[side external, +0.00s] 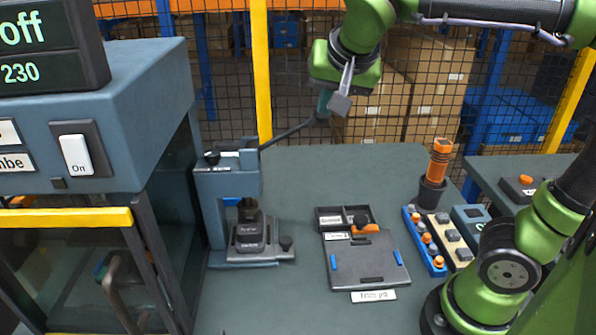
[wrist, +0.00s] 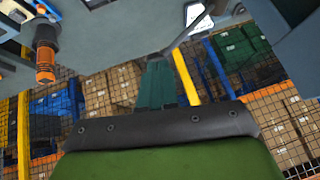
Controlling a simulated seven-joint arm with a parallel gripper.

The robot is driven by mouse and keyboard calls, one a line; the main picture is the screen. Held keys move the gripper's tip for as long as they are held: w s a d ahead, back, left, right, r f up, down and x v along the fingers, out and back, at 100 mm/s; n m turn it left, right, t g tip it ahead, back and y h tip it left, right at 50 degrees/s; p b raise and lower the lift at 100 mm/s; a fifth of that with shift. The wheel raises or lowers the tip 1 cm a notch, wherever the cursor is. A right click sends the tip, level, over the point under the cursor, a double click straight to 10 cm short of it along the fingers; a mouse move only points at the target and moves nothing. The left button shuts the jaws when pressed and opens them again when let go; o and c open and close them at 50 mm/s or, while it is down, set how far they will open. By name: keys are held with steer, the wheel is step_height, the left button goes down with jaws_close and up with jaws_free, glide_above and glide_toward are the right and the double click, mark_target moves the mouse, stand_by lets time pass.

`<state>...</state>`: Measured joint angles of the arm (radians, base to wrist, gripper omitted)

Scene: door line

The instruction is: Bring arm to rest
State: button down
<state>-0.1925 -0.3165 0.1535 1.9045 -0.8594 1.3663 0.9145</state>
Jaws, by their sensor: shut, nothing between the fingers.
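My green arm reaches in from the upper right of the side view, and my gripper (side external: 323,105) hangs high above the table, near the upper end of the press lever (side external: 288,133). I cannot tell whether it touches the lever. In the wrist view the teal fingers of my gripper (wrist: 158,88) are together, with nothing seen between them. The press (side external: 230,200) stands on the table at left of centre, its lever slanting up to the right. A dark stacked part (side external: 249,232) sits in the press.
A fixture plate (side external: 366,262) lies mid-table. An orange tool (side external: 439,160) stands in a black cup (side external: 432,192), beside a blue strip (side external: 424,240) with orange knobs. A large grey machine (side external: 150,110) fills the left. A mesh fence with yellow posts (side external: 261,70) stands behind the table.

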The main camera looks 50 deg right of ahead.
steer(key=shift+s+a+r, duration=0.2)
steer(key=shift+s+r, duration=0.1)
steer(key=shift+r, duration=0.15)
steer(key=s+f+n+y, duration=0.5)
steer(key=s+f, duration=0.3)
steer(key=f, duration=0.3)
steer(key=shift+s+d+f+n+t+y, duration=0.2)
steer(key=shift+d+n+t+y, duration=0.1)
steer(key=shift+t, duration=0.1)
